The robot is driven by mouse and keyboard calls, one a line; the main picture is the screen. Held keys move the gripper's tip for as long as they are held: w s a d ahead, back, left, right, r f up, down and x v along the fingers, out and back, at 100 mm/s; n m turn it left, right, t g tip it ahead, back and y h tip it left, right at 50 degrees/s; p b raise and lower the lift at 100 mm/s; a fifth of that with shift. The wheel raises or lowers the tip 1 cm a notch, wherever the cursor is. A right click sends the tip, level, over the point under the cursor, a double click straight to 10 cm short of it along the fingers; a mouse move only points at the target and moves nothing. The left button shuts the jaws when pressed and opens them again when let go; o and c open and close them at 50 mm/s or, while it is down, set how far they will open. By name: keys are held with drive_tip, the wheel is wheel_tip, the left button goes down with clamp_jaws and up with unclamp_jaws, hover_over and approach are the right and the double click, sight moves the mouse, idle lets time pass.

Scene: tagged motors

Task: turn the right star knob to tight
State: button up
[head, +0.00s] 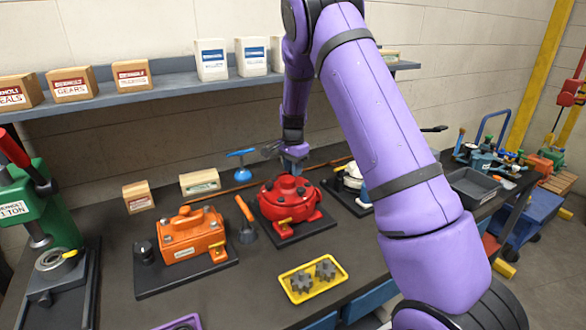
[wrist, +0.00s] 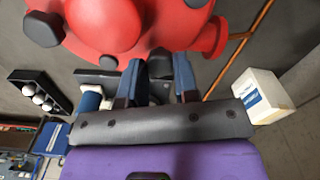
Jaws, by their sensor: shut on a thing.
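A red motor (head: 284,203) with several black knobs on its housing stands on a dark base plate on the bench. My gripper (head: 294,163) comes down at its far side, and the arm covers part of the space to the right. In the wrist view, the red housing (wrist: 130,25) fills the top, with dark knobs on it. My gripper's blue fingers (wrist: 160,84) reach up to the housing's edge and are shut on a dark knob (wrist: 160,60), mostly hidden between them. I cannot tell which way the knob is turned.
An orange motor (head: 190,236) stands to the left, with an orange-handled tool (head: 246,218) between the two motors. A yellow tray (head: 313,292) with gears lies in front. A blue T-handle (head: 240,154) stands behind. A white-topped motor (head: 350,180) is partly hidden by my arm.

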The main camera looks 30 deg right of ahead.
drive_tip(key=shift+w+r+m, duration=0.1)
drive_tip(key=shift+r+m, duration=0.05)
drive_tip(key=shift+m, duration=1.45)
drive_tip(key=o, duration=0.9)
drive_tip(key=shift+o, duration=0.2)
wheel_tip(320, 180, up, 11)
